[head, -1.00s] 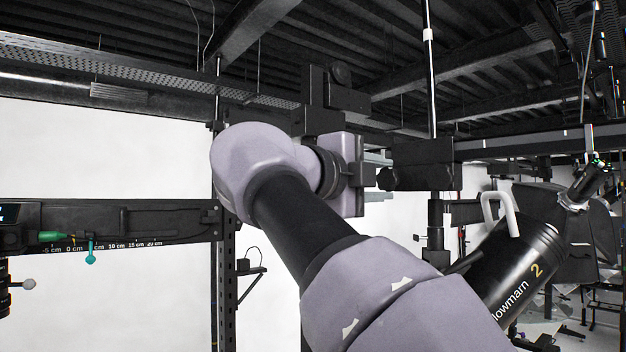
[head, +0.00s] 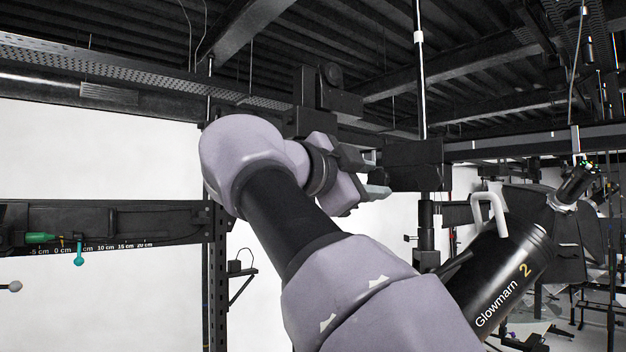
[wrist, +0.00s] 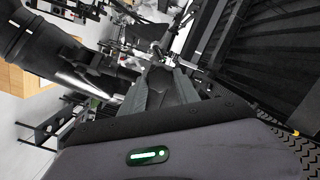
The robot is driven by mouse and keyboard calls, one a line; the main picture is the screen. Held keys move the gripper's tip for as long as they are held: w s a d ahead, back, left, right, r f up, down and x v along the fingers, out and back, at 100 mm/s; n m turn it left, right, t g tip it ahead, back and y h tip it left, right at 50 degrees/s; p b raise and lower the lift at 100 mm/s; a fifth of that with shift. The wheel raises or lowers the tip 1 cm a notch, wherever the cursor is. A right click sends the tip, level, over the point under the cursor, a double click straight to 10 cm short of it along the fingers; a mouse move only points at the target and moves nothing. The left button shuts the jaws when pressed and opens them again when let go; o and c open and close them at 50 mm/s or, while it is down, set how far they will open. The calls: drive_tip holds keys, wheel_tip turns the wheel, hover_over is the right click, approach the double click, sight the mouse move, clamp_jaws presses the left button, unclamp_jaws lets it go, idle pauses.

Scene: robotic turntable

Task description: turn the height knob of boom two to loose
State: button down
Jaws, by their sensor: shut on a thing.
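A black clamp block (head: 415,165) sits on a vertical pole in the upper right middle of the head view. The height knob is on its left side, mostly hidden by my fingers there; in the wrist view the dark knob (wrist: 160,82) shows between the fingers. My gripper (head: 379,176) is shut on the knob, its fingers above and below it, and is rolled at a slant. It also shows in the wrist view (wrist: 165,88). The knob's marking cannot be read.
A black lamp (head: 505,285) labelled Glowmarn 2 is slanted at lower right, close to my arm. A black rail (head: 110,222) with a centimetre scale and a green-handled part crosses at left. Ceiling beams (head: 480,60) run overhead.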

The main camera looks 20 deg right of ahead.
drive_tip(key=n+p, duration=0.1)
drive_tip(key=n, duration=0.4)
drive_tip(key=n+p, duration=0.2)
drive_tip(key=n, duration=0.3)
drive_tip(key=shift+g, duration=0.3)
drive_tip(key=shift+n, duration=0.4)
drive_tip(key=c, duration=0.9)
unclamp_jaws()
drive_tip(key=v, duration=1.7)
drive_tip(key=shift+a+b, duration=0.25)
drive_tip(key=shift+b, duration=0.1)
